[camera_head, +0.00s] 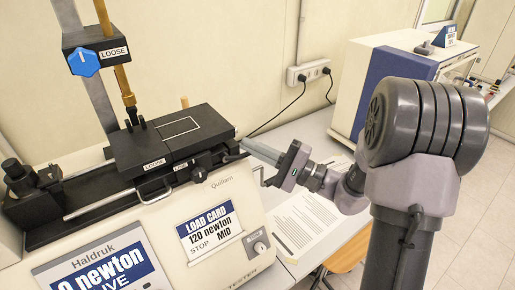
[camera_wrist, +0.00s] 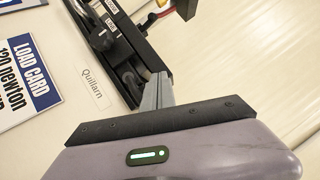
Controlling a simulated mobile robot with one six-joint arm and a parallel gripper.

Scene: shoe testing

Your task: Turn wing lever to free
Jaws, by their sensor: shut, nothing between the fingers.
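No part is clearly marked as the wing lever. A small dark knob (camera_head: 200,173) sits on the front side of the black bed (camera_head: 185,145), below small white labels; one reads LOOSE, another is too small to read surely. In the wrist view a dark round knob (camera_wrist: 102,39) sits near the labels. A dark rounded part (camera_wrist: 130,80) lies just left of the fingertips.
The cream tester housing (camera_head: 225,215) bears a load card (camera_head: 210,232) reading 120 newton, STOP, MID. A metal handle (camera_head: 155,190) sticks out in front. Papers (camera_head: 305,222) lie on the table at right. A blue-and-white machine (camera_head: 390,75) and a wall socket (camera_head: 308,71) stand behind.

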